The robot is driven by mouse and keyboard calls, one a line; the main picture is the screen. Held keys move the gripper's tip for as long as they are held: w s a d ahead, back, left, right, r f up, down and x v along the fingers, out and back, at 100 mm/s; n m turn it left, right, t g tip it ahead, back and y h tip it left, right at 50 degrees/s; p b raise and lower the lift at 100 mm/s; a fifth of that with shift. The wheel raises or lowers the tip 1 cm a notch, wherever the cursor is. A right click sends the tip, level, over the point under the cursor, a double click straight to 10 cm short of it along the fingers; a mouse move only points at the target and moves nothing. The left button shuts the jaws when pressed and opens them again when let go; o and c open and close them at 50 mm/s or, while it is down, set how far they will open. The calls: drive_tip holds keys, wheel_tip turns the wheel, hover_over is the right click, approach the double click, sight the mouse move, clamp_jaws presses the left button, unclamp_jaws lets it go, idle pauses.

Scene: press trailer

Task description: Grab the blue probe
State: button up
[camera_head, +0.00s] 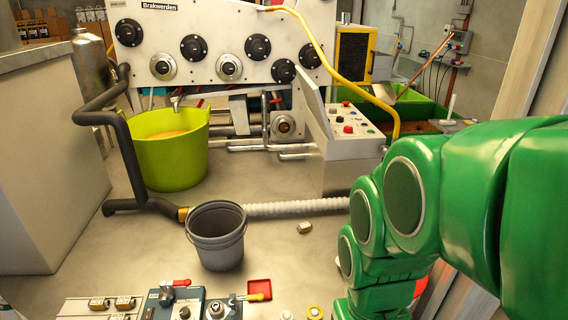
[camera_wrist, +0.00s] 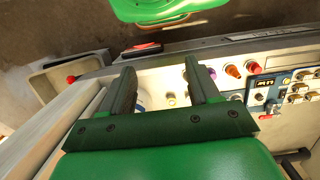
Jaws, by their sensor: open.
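In the wrist view my gripper (camera_wrist: 160,68) is open, its two dark fingers apart over a pale panel (camera_wrist: 160,78). Nothing is held between the fingers. A white and blue round thing shows partly behind the left finger. The head view does not show my fingers.
A grey bucket (camera_head: 216,238) stands on the floor, with a yellow-green tub (camera_head: 169,150) behind it. A white corrugated hose (camera_head: 295,207) crosses the floor. A control box (camera_head: 345,150) stands behind. Blue valve units (camera_head: 173,303) sit at the bottom edge.

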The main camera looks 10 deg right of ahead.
drive_tip(key=w+a+f+m+t+y, duration=0.1)
drive_tip(key=w+a+f+t, duration=0.25)
drive_tip(key=w, duration=0.85)
drive_tip(key=w+a+f+m+t, duration=0.2)
drive_tip(key=w+f, duration=0.3)
drive_tip(key=w, duration=0.7)
drive_tip(key=w+a+f+m+t+y, duration=0.1)
drive_tip(key=w+a+f+t, duration=0.2)
drive_tip(key=w, duration=0.9)
drive_tip(key=w+d+f+m+t+h, duration=0.1)
drive_tip(key=w+d+f+m+h, duration=0.3)
drive_tip(key=w+d+f, duration=0.45)
drive_tip(key=d+f+h, duration=0.2)
drive_tip(key=d+f, duration=0.1)
drive_tip(key=d+f+m+h, duration=0.1)
drive_tip(key=d+f+h, duration=0.2)
drive_tip(key=d, duration=0.1)
drive_tip(key=d+f+m+t+h, duration=0.1)
drive_tip(key=d+f+h, duration=0.2)
drive_tip(key=shift+s+d+f, duration=0.15)
drive_tip(key=shift+s+f, duration=0.2)
drive_tip(key=shift+f, duration=0.05)
drive_tip(key=shift+s+d, duration=0.1)
drive_tip(key=shift+d, duration=0.3)
drive_tip(key=shift+d+f, duration=0.15)
drive_tip(key=shift+x, duration=3.7)
drive_tip(key=shift+f, duration=0.15)
drive_tip(key=c, duration=1)
